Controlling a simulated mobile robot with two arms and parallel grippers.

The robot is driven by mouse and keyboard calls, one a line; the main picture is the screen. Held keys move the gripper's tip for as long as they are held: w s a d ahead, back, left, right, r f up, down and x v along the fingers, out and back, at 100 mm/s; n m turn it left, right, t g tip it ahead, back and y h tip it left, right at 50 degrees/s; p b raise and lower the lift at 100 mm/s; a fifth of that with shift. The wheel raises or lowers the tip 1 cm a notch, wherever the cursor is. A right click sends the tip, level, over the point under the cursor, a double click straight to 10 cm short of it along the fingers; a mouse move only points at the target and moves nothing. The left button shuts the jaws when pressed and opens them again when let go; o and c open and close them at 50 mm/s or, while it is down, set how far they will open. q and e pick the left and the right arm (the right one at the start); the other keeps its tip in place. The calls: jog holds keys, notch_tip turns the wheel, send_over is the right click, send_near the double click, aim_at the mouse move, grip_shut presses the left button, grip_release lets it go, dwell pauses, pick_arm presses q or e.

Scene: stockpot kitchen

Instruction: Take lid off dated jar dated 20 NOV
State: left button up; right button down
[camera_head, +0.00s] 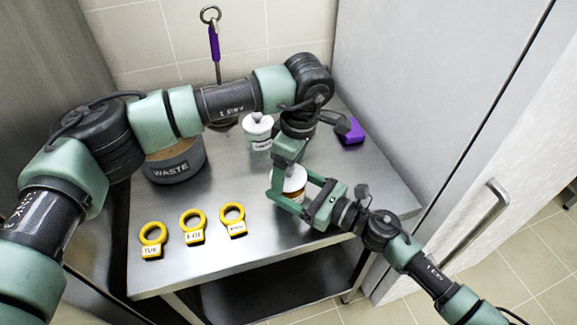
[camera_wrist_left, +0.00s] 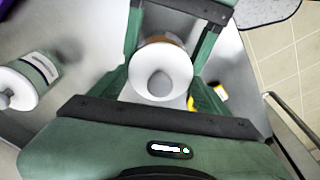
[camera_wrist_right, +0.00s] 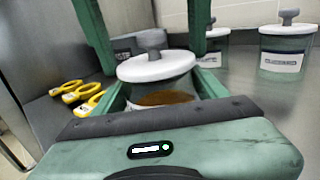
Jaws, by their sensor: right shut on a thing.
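A jar with a white knobbed lid and brown contents (camera_head: 297,181) stands near the front right of the steel table. It shows in the right wrist view (camera_wrist_right: 155,68), its lid on; I cannot read a date on it. My right gripper (camera_head: 283,190) is shut on the jar's body from the side. My left gripper (camera_head: 287,160) is above the jar, pointing down. In the left wrist view, its fingers are apart, with the white lid and knob (camera_wrist_left: 158,84) between and below them.
A dark WASTE container (camera_head: 175,162) stands at the back left. Yellow ring tags (camera_head: 192,222) lie along the front left. A purple object (camera_head: 352,131) is at the back right. A tall cabinet with a handle (camera_head: 487,212) bounds the right side.

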pick_arm(q)
jog(key=c, duration=0.8)
jog(key=shift+r, duration=0.15)
jog(key=shift+r, duration=1)
jog(key=shift+r, duration=2)
pick_arm(e)
jog(key=shift+c, duration=0.2)
grip_release()
